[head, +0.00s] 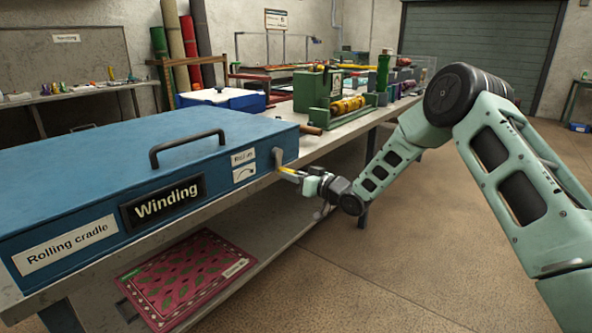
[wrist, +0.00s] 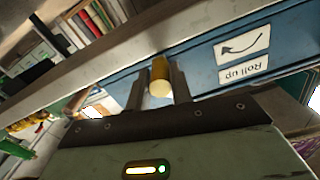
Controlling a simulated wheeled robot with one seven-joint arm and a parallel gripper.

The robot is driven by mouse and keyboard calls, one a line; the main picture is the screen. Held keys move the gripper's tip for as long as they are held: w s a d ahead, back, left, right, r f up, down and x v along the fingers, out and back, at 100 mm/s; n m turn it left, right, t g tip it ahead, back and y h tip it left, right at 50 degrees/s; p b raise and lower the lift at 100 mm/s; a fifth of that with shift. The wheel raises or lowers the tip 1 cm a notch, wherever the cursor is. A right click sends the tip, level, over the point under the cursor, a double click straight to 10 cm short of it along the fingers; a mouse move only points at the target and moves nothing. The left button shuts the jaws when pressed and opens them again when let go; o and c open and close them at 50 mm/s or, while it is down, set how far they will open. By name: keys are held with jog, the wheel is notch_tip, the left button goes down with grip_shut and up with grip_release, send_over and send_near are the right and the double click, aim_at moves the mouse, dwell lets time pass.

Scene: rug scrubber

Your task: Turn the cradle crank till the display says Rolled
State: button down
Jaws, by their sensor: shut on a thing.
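The blue rolling cradle (head: 120,170) stands on the bench at the left, its lid down with a dark handle (head: 187,146) on top. Its display (head: 163,203) reads "Winding". The crank (head: 287,169) sticks out at the cradle's right end, with a yellow handle. My gripper (head: 301,176) is at that handle. In the wrist view the crank's yellow handle (wrist: 159,78) sits between the two fingers of my gripper (wrist: 160,92), which is shut on it. A "Roll up" label with a curved arrow (wrist: 242,45) is on the cradle's side.
A pink patterned rug (head: 188,275) lies on the shelf below the bench. A green machine (head: 335,95) with a yellow roller and a blue-and-white box (head: 222,98) stand farther back. The floor (head: 400,270) to the right is clear.

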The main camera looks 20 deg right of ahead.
aim_at(282, 155)
jog(key=s+a+r+m+p, duration=0.1)
jog(key=r+m+p, duration=0.1)
jog(key=m, duration=0.5)
jog(key=s+a+r+m+p, duration=0.1)
jog(key=r+m+p, duration=0.1)
jog(key=m, duration=0.6)
jog(key=a+r+m+p, duration=0.1)
jog(key=r+m+p, duration=0.1)
jog(key=m, duration=0.5)
jog(key=shift+s+a+r+m+p, duration=0.2)
jog(key=shift+r, duration=0.25)
jog(key=shift+s+a+r+m+p, duration=0.15)
jog(key=shift+s+r+m+p, duration=0.05)
jog(key=shift+r, duration=0.2)
jog(key=shift+w+d+r+m+b, duration=0.3)
jog(key=shift+d+r+m, duration=0.1)
jog(key=shift+m, duration=0.9)
jog(key=shift+w+d+r+m+b, duration=0.25)
jog(key=shift+r+m+b, duration=0.15)
jog(key=shift+m, duration=0.9)
jog(key=shift+w+d+r+m+b, duration=0.25)
jog(key=shift+d+r+m, duration=0.15)
jog(key=shift+m, duration=0.9)
jog(key=c, duration=1.3)
grip_release()
